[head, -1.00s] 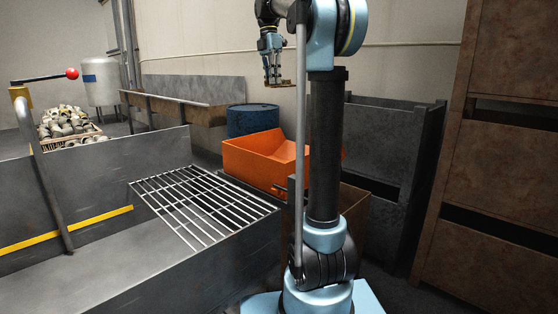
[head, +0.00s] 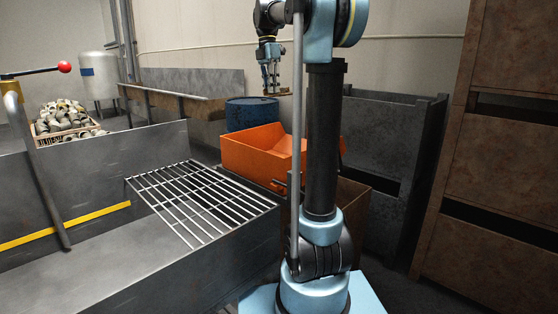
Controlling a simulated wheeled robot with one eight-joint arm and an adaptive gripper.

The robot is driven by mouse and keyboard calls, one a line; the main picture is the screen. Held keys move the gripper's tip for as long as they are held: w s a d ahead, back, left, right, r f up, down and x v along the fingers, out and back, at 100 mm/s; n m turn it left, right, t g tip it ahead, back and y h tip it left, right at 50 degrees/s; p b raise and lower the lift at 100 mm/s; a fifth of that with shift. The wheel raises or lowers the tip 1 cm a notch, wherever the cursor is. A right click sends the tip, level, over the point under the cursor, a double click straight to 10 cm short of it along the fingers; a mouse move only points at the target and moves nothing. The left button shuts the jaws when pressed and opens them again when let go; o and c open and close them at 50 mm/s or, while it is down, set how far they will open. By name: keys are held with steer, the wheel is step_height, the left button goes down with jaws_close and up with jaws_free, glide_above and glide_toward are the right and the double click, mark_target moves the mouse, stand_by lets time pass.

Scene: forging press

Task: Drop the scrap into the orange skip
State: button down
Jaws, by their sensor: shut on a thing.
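The orange skip (head: 240,156) stands behind and left of my arm, its right part hidden by the arm. My gripper (head: 270,86) points down, above and behind the skip's upper edge in the picture. It is shut on a small brownish piece of scrap (head: 271,94) at its fingertips. The scrap is in the air, apart from the skip; how far above or behind it is, I cannot tell.
A blue drum (head: 250,113) stands just behind the skip. A metal grate (head: 195,200) on a grey trough lies in front left. A dark grey bin (head: 385,140) and a tall rusty rack (head: 510,150) stand right. A lever with a red knob (head: 64,67) rises at left.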

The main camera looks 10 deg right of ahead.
steer(key=c, duration=1.7)
jaws_free()
steer(key=shift+o, duration=0.2)
step_height(320, 180, up, 12)
steer(key=w, duration=0.1)
steer(key=shift+w+a+f, duration=0.15)
steer(key=shift+w+a, duration=0.15)
steer(key=shift+a, duration=0.1)
